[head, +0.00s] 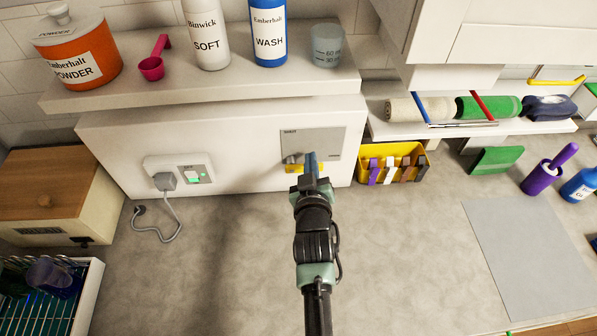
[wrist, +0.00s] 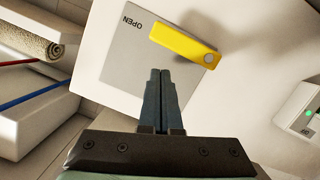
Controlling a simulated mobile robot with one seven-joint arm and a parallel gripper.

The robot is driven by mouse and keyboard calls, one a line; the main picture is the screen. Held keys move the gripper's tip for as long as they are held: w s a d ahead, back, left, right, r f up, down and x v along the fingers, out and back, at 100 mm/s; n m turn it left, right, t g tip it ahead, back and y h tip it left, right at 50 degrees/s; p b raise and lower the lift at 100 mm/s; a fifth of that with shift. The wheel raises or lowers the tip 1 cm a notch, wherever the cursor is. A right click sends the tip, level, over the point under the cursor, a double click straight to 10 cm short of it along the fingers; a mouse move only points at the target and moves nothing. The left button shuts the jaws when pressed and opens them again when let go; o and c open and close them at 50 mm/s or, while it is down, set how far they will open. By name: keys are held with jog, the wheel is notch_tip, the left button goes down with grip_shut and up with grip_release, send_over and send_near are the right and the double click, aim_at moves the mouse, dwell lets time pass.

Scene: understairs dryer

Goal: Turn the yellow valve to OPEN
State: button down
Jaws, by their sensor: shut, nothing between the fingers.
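The yellow valve (wrist: 181,42) is a flat lever on a grey plate (wrist: 123,63), fixed to the white wall box. In the wrist view a round grey pivot shows at its right end. Its free end points left and slightly up, towards the word OPEN, which appears upside down. In the head view the valve (head: 291,159) is partly hidden by my gripper (head: 310,156). My gripper is shut and empty. In the wrist view its fingertips (wrist: 160,72) lie just below the lever, with a visible gap in the picture; the depth between them is unclear.
A socket with a plug (head: 165,181) is left of the plate. A yellow bin (head: 421,158) with several clips stands close on the right. A shelf (head: 220,90) with bottles, an orange tub and a cup overhangs above. The counter (head: 235,270) in front is mostly clear.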

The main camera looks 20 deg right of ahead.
notch_tip(320, 180, up, 4)
jog(key=shift+s+f+p, duration=0.1)
jog(key=shift+f+p, duration=0.15)
jog(key=shift+p, duration=0.5)
jog(key=b+v, duration=0.2)
jog(key=v, duration=0.7)
jog(key=shift+s+d+b, duration=0.25)
jog(key=shift+s+b, duration=0.1)
jog(key=shift+s, duration=0.15)
